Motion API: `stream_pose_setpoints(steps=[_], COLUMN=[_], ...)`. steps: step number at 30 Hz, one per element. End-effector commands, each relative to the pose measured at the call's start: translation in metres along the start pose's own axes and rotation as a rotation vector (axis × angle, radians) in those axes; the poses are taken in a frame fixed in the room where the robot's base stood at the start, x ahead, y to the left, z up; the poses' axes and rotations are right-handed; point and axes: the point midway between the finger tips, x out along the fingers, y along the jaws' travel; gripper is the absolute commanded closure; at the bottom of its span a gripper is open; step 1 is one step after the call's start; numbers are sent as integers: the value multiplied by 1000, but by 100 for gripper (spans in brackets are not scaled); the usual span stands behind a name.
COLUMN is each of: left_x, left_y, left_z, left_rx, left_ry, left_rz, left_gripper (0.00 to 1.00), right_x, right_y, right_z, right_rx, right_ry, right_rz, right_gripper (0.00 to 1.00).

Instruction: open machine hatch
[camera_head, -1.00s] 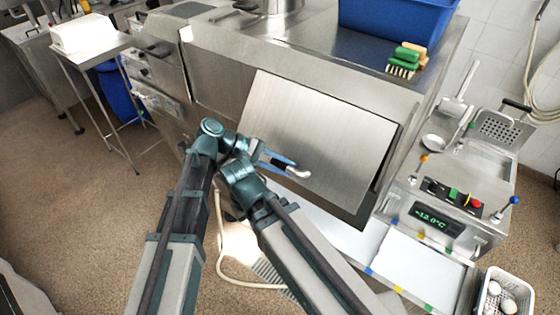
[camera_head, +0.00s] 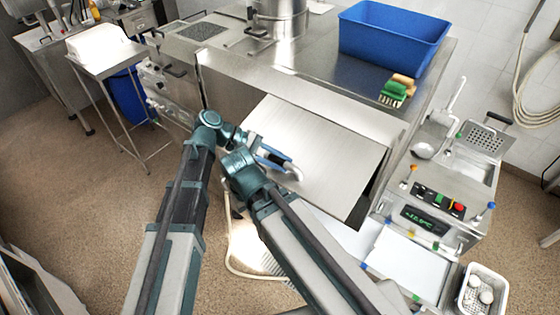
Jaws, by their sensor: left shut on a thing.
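The machine hatch (camera_head: 325,150) is a flat brushed-steel panel on the front of the steel machine (camera_head: 240,77). It is tilted outward, with a dark gap along its right side. My left gripper (camera_head: 290,168) is shut on the hatch handle (camera_head: 297,173), a pale curved piece near the panel's lower left part. The arm hides some of the hatch's left edge and the floor below. My right gripper is not clearly in view.
A fryer-like unit (camera_head: 430,215) with coloured knobs and a perforated basket (camera_head: 482,287) with white eggs stand at right.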

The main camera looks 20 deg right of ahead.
Motion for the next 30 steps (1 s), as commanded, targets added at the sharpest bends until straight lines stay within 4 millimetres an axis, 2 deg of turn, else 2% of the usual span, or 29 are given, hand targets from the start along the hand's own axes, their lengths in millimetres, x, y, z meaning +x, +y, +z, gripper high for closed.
stream_pose_setpoints(steps=[1, 9, 29, 30], left_x=[-8, -18, -21, -21], left_y=[12, 28, 32, 32], left_z=[6, 17, 19, 20], left_rx=[2, 3, 3, 3], left_ry=[2, 3, 3, 3], left_rz=[7, 8, 7, 7], left_gripper=[100, 100, 100, 66], right_x=[-14, -36, -42, -42], right_y=[1, 3, 4, 4], right_z=[1, 2, 3, 3], right_rx=[0, 2, 3, 3], right_ry=[0, -2, -2, -2], right_rz=[0, 0, -1, -1], right_gripper=[100, 100, 100, 100])
